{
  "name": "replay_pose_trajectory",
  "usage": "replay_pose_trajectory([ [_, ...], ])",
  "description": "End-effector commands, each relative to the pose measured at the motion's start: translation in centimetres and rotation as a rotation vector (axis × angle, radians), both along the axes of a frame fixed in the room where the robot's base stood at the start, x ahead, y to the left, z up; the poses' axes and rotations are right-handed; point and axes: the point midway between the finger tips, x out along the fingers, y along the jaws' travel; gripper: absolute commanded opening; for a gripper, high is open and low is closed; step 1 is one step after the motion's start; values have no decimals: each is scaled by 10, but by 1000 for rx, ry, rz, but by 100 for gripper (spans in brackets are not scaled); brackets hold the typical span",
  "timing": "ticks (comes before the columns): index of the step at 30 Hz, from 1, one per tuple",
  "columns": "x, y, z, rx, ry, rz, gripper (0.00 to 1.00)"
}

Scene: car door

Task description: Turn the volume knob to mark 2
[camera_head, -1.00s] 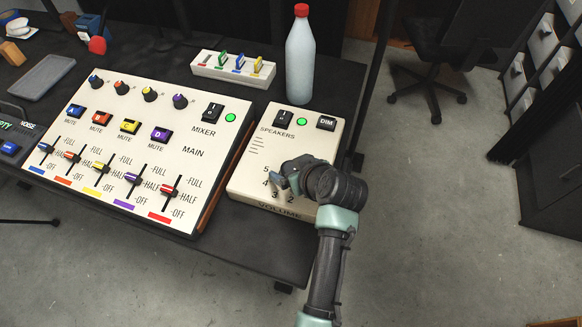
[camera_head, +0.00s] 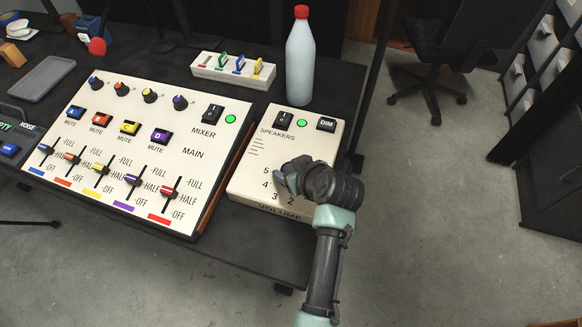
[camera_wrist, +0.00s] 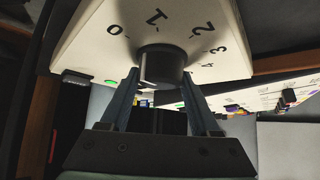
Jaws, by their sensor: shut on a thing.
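The volume knob (camera_wrist: 162,64) is a dark round knob on the cream speakers box (camera_head: 243,178). In the wrist view the marks 0, 1, 2, 3 and 4 curve around it. My gripper (camera_wrist: 160,76) is shut on the knob, one finger on each side. The knob's pointer cannot be made out. In the head view my gripper (camera_head: 287,179) covers the knob and some of the scale. The mark 2 (camera_wrist: 202,27) shows up and to the right of the knob in the wrist view.
The mixer panel (camera_head: 186,102) with knobs and sliders stands left of the box. A bottle with a red cap (camera_head: 300,62) and a white tray of coloured switches (camera_head: 233,72) stand behind. Open floor (camera_head: 430,200) lies to the right.

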Motion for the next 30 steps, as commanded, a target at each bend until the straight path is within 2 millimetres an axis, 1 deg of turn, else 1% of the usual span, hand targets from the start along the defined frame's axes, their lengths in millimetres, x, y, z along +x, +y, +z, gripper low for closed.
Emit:
replay_pose_trajectory([
  [5,-1,1,1,1,2,-25,7],
  [11,-1,1,3,0,2,-116,7],
  [20,-1,2,4,-3,2,-367,7],
  [30,0,3,-1,-4,-1,-687,7],
])
